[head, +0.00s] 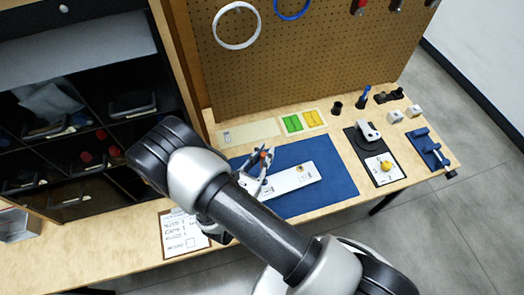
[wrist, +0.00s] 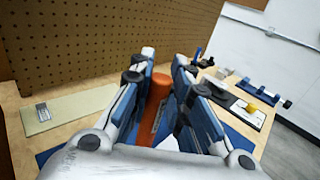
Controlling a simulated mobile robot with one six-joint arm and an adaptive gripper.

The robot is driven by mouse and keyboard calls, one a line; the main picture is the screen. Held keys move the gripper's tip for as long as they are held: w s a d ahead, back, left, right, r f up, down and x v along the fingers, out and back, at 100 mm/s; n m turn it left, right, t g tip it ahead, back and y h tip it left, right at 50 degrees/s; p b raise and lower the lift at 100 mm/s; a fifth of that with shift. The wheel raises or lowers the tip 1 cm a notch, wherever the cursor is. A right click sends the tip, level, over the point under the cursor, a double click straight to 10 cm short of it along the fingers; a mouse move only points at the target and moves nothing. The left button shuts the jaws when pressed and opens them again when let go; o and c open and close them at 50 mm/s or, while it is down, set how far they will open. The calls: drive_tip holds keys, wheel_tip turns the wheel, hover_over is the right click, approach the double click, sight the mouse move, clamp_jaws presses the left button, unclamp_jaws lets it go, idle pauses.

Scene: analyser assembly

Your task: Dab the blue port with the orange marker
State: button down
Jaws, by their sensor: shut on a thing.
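My gripper (wrist: 162,105) is shut on the orange marker (wrist: 156,98), which stands between its two fingers in the wrist view. In the head view the gripper (head: 262,166) is small and partly hidden by my arm, with a bit of orange showing at its tips. It is over or beside the left part of a long white panel (head: 308,178) lying on the blue mat (head: 335,190). A small tan-and-dark fitting shows on the panel's right part. I cannot make out the blue port; the panel's left end is covered by my gripper and arm.
A pegboard (head: 300,60) rises behind the bench. Green and yellow pieces lie in a tray (head: 322,114) at the back. A dark board with a white device (head: 367,132) and a yellow knob (head: 386,166) is at right, beside a blue fixture (head: 428,146). A clipboard (head: 178,243) lies at front left.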

drive_tip(key=shift+f+b, duration=0.65)
drive_tip(key=shift+f, duration=0.3)
drive_tip(key=shift+f+b, duration=1.45)
drive_tip(key=shift+f, duration=0.65)
drive_tip(key=shift+f+b, duration=0.55)
drive_tip(key=shift+f, duration=0.1)
drive_tip(key=shift+r+p, duration=2.55)
drive_tip(key=shift+r, duration=1.1)
drive_tip(key=shift+w+f, duration=0.1)
